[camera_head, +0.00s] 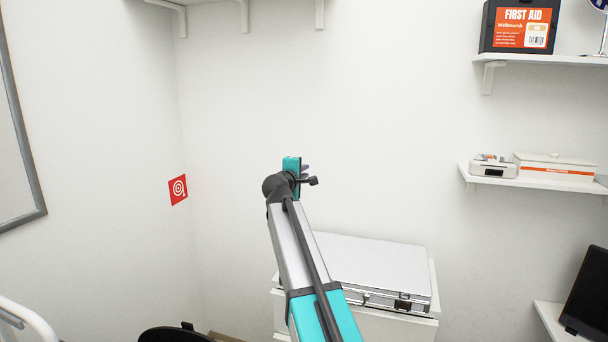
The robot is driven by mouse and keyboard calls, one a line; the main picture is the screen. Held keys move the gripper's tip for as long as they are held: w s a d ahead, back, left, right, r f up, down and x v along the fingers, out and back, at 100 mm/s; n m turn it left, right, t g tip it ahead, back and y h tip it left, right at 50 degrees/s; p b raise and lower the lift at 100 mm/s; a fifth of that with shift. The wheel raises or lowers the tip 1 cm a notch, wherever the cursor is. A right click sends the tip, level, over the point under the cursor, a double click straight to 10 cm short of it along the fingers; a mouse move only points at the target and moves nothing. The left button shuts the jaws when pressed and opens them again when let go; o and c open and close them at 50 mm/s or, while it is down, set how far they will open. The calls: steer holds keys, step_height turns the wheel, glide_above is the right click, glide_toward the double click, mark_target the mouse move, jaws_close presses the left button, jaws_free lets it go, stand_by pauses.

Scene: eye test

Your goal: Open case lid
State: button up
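A silver-white case (375,265) with metal edges and dark latches on its front side lies flat on a white cabinet (390,326). Its lid is shut. My arm crosses in front of the case and hides its left part. The end of my arm, with my gripper (304,172), shows above the case's back left corner against the wall. The fingers are small and partly hidden, so I cannot tell whether they are open or shut. I see nothing held in them.
Wall shelves on the right hold a first aid box (520,26), a small white device (493,166) and a white box (555,167). A black screen (588,292) stands at the lower right. A dark round seat (175,335) is at the bottom left. The air above the case is clear.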

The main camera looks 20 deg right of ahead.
steer(key=shift+s+a+r, duration=0.25)
steer(key=shift+s+r, duration=0.05)
steer(key=shift+r, duration=0.3)
steer(key=shift+s+a, duration=0.1)
stand_by(0.5)
steer(key=b+v, duration=0.4)
steer(key=v, duration=0.9)
steer(key=shift+s+a+b, duration=0.2)
steer(key=shift+b, duration=0.15)
